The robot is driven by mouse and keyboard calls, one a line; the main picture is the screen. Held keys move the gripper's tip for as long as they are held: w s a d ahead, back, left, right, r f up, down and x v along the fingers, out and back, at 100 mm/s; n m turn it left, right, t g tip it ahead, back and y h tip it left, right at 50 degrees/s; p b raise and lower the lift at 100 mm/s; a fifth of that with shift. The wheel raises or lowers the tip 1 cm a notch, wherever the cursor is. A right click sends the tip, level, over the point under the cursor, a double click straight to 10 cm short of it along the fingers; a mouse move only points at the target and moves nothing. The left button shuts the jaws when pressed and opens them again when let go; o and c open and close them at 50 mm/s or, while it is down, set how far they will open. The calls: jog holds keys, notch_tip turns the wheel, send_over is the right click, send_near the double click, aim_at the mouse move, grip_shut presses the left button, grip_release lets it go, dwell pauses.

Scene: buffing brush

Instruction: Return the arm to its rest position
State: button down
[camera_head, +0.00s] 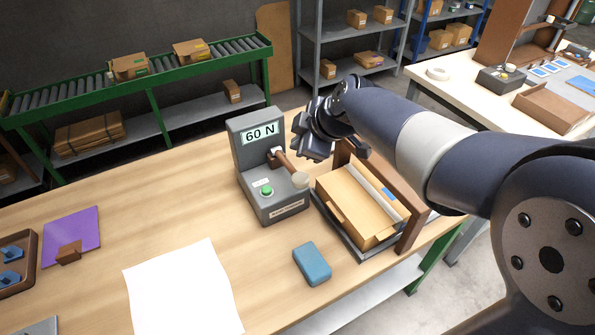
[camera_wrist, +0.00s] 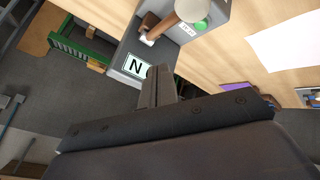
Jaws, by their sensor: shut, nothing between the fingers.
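My arm reaches in from the right in the head view. My gripper (camera_head: 312,138) is raised beside the upper right of a grey tester (camera_head: 262,150) that reads "60 N". In the wrist view my gripper's fingers (camera_wrist: 158,85) are together with nothing between them. The tester also shows in the wrist view (camera_wrist: 172,52), with its green button (camera_wrist: 200,26). A brown-handled brush or lever (camera_head: 290,168) with a pale round end sits at the tester's front. I cannot tell whether my gripper touches the tester.
A blue block (camera_head: 312,264), white sheet (camera_head: 183,290) and purple sheet (camera_head: 71,236) lie on the wooden table (camera_head: 120,222). A green roller conveyor (camera_head: 206,64) stands behind.

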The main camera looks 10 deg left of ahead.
aim_at(300, 174)
jog(key=f+b, duration=0.1)
jog(key=f, duration=0.1)
jog(key=f+b, duration=0.1)
jog(key=f, duration=0.1)
jog(key=f+b, duration=0.1)
jog(key=f, duration=0.1)
jog(key=shift+s+d, duration=0.2)
jog(key=shift+s, duration=0.05)
jog(key=shift+r+p, duration=0.5)
jog(key=shift+p, duration=0.75)
jog(key=shift+f, duration=0.15)
jog(key=shift+f+b, duration=0.25)
jog(key=shift+b, duration=0.6)
jog(key=shift+b, duration=0.4)
